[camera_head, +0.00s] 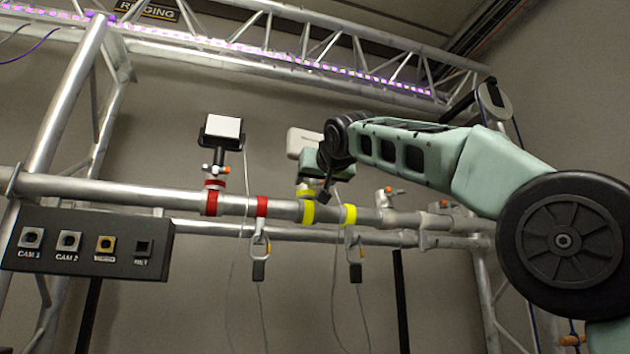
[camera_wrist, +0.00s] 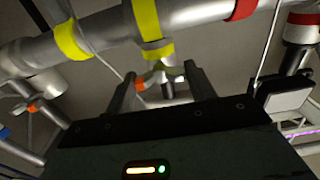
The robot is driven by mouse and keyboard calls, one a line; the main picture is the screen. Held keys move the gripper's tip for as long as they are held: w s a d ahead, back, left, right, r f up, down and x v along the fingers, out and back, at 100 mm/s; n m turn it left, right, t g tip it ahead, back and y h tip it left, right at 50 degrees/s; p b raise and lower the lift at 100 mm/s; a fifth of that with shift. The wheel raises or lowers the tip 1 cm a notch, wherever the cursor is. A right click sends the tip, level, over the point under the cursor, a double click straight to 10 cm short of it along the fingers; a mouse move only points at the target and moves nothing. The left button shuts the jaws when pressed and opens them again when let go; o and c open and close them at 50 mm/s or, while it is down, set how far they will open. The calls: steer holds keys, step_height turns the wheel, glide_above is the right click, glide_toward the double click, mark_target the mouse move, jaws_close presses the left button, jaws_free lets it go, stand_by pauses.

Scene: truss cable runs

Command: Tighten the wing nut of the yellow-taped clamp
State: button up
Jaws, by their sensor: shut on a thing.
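The yellow-taped clamp (camera_head: 308,210) sits on the long silver pipe, right of the red-taped one; its yellow band also shows in the wrist view (camera_wrist: 147,18). Its wing nut (camera_wrist: 140,83), with an orange tip, lies between my fingers in the wrist view, under the clamp's yellow-banded part. My gripper (camera_wrist: 160,84) is shut on the wing nut, with a dark finger on either side. In the head view my gripper (camera_head: 323,187) is at the clamp from the right, and its dark fingers partly cover the nut.
The red-taped clamp (camera_head: 211,198) carries a lamp with a white face (camera_head: 223,127). A second yellow band (camera_head: 349,214) and a red band (camera_head: 261,206) have hanging carabiners. A dark connector panel (camera_head: 85,244) is at the lower left. Thin cables hang below the pipe.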

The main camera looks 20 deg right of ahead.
steer(key=shift+w+f, duration=0.1)
steer(key=shift+f, duration=0.1)
steer(key=o, duration=1)
steer(key=shift+r, duration=0.1)
steer(key=s+b, duration=0.6)
steer(key=s, duration=1.1)
steer(key=shift+s+b, duration=0.3)
steer(key=shift+b, duration=0.05)
steer(key=shift+w, duration=0.1)
